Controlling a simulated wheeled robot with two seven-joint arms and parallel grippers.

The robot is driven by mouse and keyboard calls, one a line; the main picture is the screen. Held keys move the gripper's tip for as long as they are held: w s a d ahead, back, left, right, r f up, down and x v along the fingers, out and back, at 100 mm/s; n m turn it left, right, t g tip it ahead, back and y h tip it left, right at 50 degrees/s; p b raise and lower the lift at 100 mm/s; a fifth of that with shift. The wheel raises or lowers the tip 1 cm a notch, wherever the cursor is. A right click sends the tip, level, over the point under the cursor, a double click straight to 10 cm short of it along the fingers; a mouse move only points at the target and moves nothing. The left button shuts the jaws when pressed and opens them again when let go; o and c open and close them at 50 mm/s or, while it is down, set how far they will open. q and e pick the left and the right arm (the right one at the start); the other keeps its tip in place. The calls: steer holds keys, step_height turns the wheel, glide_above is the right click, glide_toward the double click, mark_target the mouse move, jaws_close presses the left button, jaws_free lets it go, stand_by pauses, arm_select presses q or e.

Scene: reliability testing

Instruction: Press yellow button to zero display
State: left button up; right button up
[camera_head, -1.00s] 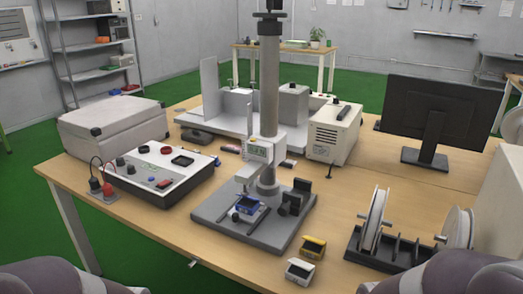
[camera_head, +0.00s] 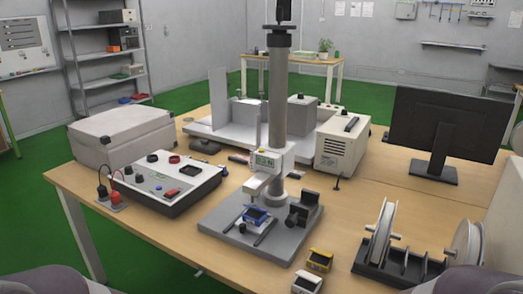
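A test stand with a grey column (camera_head: 278,110) and a flat grey base plate (camera_head: 262,236) stands in the middle of the wooden table. A white gauge with a small greenish display (camera_head: 264,161) is mounted on the column. The display's digits are too small to read, and I cannot make out a yellow button on it. A blue part (camera_head: 256,214) sits on the base plate under the gauge. Only rounded parts of my arms show at the bottom left and bottom right corners. Neither gripper is in the picture.
A white control box (camera_head: 168,183) and a grey case (camera_head: 122,135) are on the left. A yellow-topped block (camera_head: 319,260) and a white block (camera_head: 307,283) lie at the front. A spool rack (camera_head: 400,262) and a monitor (camera_head: 445,125) are on the right. Bare table (camera_head: 350,190) lies right of the stand.

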jaws_close()
steer(key=shift+r, duration=0.1)
stand_by(1.5)
